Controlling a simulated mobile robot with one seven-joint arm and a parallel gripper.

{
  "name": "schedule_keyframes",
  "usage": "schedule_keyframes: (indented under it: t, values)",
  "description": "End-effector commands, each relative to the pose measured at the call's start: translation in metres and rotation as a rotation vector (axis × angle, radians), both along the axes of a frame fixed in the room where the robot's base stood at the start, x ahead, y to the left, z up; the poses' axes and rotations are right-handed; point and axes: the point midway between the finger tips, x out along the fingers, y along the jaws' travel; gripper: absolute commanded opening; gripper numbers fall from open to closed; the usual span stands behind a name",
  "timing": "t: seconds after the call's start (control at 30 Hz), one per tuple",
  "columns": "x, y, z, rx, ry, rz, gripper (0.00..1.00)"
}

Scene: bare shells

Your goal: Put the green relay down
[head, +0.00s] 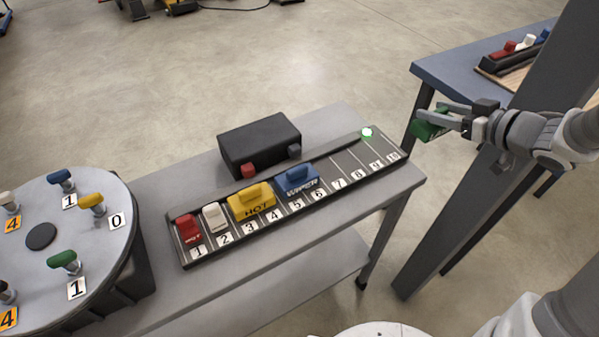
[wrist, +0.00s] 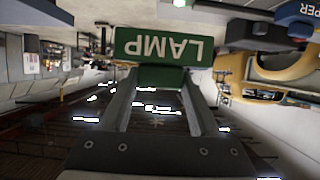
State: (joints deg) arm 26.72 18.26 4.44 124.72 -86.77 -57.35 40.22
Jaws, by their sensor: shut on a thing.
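My gripper (head: 438,117) is shut on the green relay (head: 428,129) and holds it in the air, just past the right end of the bench. In the wrist view the relay (wrist: 155,45) sits across the fingertips (wrist: 160,85), its white LAMP lettering upside down. The black numbered rack (head: 338,183) lies on the bench. It holds a red relay (head: 188,229) at 1, a white one (head: 215,217) at 2, a yellow HOT relay (head: 251,201) at 3 and 4, and a blue WIPER relay (head: 297,180) at 5 and 6. Slots 7 to 10 are empty.
A green light (head: 367,133) glows at the rack's back edge. A black box (head: 259,142) with red and dark buttons stands behind the rack. A round grey table (head: 40,265) with coloured knobs is at left. Another bench (head: 455,70) with a relay rack is at back right.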

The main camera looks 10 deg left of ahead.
Motion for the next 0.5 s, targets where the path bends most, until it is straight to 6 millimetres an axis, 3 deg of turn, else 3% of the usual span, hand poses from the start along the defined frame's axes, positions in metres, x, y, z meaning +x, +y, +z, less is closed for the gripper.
schedule_keyframes:
  t: [0.3,0.5]
  values:
    - [-0.003,-0.001,-0.003,0.001,0.004,0.014,0.0]
    - [0.004,0.033,-0.027,0.002,0.005,0.018,0.0]
